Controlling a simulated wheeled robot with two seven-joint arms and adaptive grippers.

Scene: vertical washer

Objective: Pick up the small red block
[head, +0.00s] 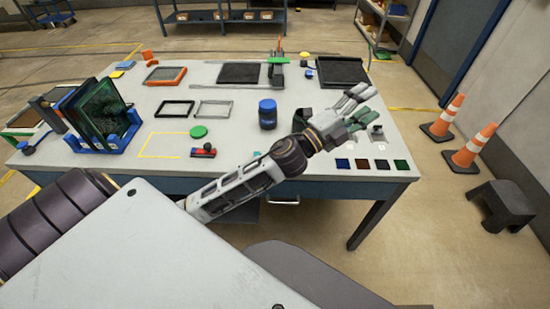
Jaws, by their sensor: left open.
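A small red block (203,152) lies on the white tabletop near its front edge, with dark and blue parts showing on it. It sits just right of a yellow taped outline and below a green round lid. My left gripper (364,103) is open and appears empty, over the right part of the table. It is well to the right of the red block and apart from it. My left forearm crosses the front edge of the table, to the right of the block, and does not hide it. My right gripper is out of view.
The table (230,110) also holds a blue jar (267,114), a green lid (198,132), a blue rack (108,140) with upright panels, flat frames and several colour samples. Orange cones (472,149) and a black stool (502,205) stand right.

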